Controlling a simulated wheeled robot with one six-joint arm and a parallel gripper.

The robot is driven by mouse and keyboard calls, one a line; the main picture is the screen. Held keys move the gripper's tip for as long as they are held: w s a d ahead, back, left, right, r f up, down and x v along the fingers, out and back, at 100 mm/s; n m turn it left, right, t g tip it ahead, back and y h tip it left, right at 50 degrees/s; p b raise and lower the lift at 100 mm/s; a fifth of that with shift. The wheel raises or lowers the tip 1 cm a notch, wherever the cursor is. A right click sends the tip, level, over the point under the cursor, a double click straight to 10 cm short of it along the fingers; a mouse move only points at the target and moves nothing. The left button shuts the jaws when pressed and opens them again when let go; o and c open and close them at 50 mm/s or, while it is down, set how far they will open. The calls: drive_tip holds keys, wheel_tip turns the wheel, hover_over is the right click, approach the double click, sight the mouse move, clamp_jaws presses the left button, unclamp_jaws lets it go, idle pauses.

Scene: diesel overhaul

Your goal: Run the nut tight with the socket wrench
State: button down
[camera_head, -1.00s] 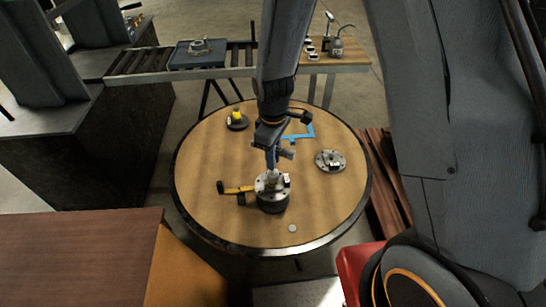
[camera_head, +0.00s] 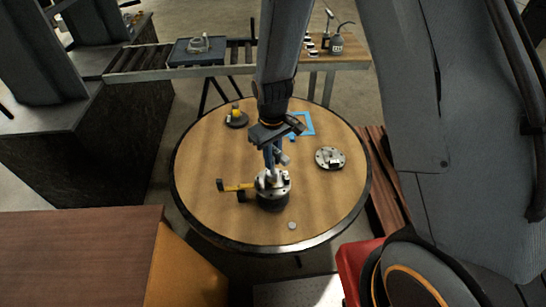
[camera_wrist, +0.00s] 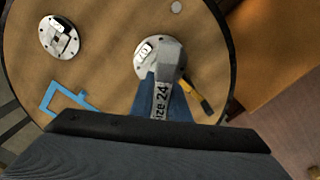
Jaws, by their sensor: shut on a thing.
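My gripper (camera_head: 272,160) points down over the near middle of the round table (camera_head: 215,185). It is shut on the socket wrench (camera_wrist: 168,65), a grey tool marked "size 24" in the wrist view. The wrench's lower end stands over the flanged part (camera_head: 268,192), a silver disc with studs on a dark base. The nut is hidden under the tool, so I cannot tell whether the socket is seated on it. A yellow-handled tool (camera_head: 236,187) touches or lies close to the left of the flanged part; its handle also shows in the wrist view (camera_wrist: 193,92).
A second silver disc (camera_head: 330,158) lies at the right of the table. A blue frame (camera_head: 304,124) and a dark piece with a yellow top (camera_head: 236,118) are farther back. A small pale disc (camera_head: 292,226) lies near the front edge. The table's left side is clear.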

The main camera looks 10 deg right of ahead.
drive_tip(key=m, duration=1.4)
drive_tip(key=shift+f+m, duration=0.1)
drive_tip(key=shift+m, duration=0.2)
drive_tip(key=m, duration=0.7)
drive_tip(key=shift+a, duration=0.1)
drive_tip(key=m, duration=0.6)
drive_tip(key=shift+w+m, duration=0.1)
drive_tip(key=shift+m, duration=0.2)
